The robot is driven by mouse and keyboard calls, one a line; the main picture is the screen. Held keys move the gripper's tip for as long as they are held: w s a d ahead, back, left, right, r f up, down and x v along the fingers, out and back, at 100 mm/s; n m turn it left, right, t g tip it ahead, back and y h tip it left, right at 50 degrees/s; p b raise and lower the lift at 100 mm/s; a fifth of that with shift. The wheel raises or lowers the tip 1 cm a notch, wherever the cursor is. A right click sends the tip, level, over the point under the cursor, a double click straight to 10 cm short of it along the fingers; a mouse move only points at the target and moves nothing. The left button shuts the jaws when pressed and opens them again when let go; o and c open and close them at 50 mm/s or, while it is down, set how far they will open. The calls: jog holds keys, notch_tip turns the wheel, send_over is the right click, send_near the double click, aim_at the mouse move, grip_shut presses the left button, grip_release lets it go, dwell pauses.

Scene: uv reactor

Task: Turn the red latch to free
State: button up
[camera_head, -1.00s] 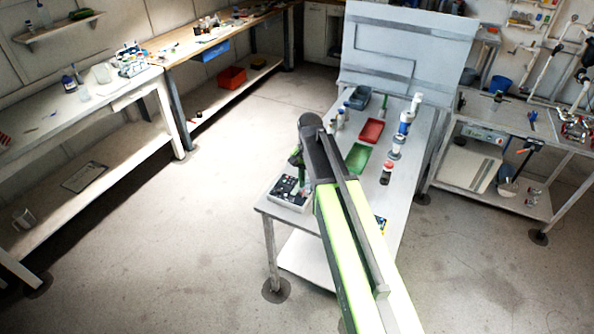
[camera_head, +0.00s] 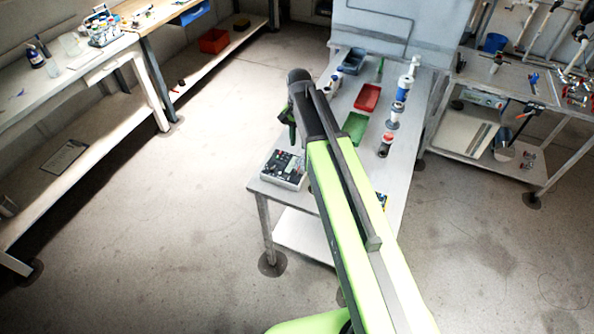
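I cannot make out a red latch for certain. A grey box with a dark panel (camera_head: 284,168) sits on the near left corner of the white table (camera_head: 318,195); its small parts are too small to tell. A small orange-red part (camera_head: 526,114) shows by a black fitting on the right bench. My arm reaches over the white table, and my gripper (camera_head: 289,127) hangs at its far end, above and just behind the box. Its fingers are small and dark, and I cannot tell whether they are open. I see nothing held.
A red tray (camera_head: 368,97), a green tray (camera_head: 354,128), a grey-blue bin (camera_head: 350,61) and several bottles (camera_head: 401,92) stand on the white table. A tall grey panel (camera_head: 405,32) rises behind.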

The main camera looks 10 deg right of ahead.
aim_at(298, 169)
notch_tip(298, 169, down, 13)
jog(key=b, duration=1.1)
jog(key=shift+a, duration=0.1)
jog(key=shift+r, duration=0.15)
grip_shut()
